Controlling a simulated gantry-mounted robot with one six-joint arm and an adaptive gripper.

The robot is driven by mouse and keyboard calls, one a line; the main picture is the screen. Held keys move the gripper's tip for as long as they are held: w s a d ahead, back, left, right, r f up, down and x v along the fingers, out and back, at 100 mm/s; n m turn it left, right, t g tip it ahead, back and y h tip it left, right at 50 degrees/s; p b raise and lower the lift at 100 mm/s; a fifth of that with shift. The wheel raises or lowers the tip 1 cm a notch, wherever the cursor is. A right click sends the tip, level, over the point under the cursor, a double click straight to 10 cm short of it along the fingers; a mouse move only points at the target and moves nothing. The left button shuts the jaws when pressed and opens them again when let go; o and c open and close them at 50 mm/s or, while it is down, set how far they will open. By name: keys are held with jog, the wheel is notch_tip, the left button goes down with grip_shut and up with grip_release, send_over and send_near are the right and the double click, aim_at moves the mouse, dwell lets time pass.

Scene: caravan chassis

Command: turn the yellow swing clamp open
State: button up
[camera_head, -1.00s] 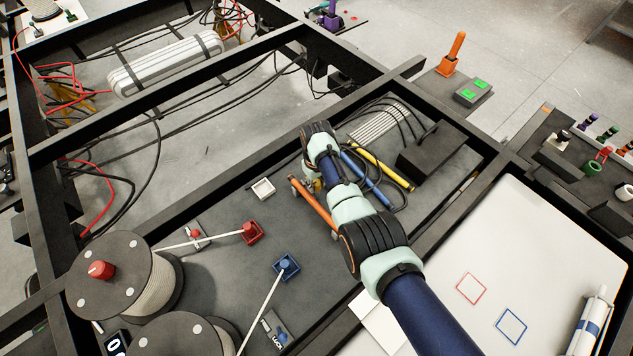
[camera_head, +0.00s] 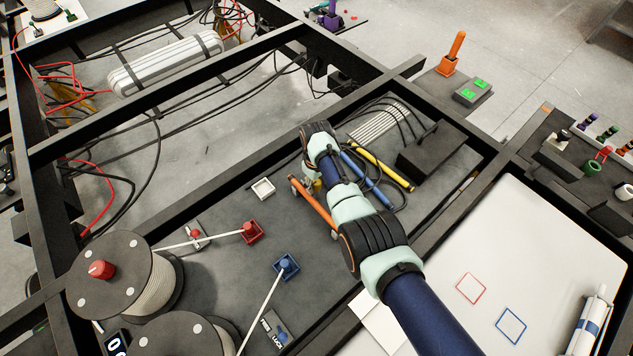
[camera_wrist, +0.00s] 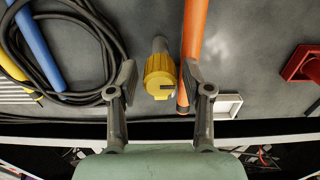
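A yellow swing clamp (camera_wrist: 160,75) shows in the wrist view as a yellow knob with a dark slot and a grey shaft behind it. My gripper (camera_wrist: 157,78) is open, with one finger on each side of the yellow knob. No clear contact with the knob shows. An orange bar (camera_wrist: 194,45) lies just right of the knob, close to the right finger. In the head view my arm hides most of the clamp and the gripper; only a little yellow (camera_head: 317,185) shows beside the orange bar (camera_head: 311,203).
Blue (camera_head: 366,178) and yellow (camera_head: 384,166) tubes and black cables lie right of my wrist. A black box (camera_head: 431,148) stands beyond them. A small white tray (camera_head: 263,189), a red holder (camera_head: 251,231) and a blue holder (camera_head: 286,266) stand on the grey panel to the left.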

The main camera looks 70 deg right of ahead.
aim_at(317, 182)
notch_tip(317, 182, up, 12)
dwell(0.6)
dwell(0.5)
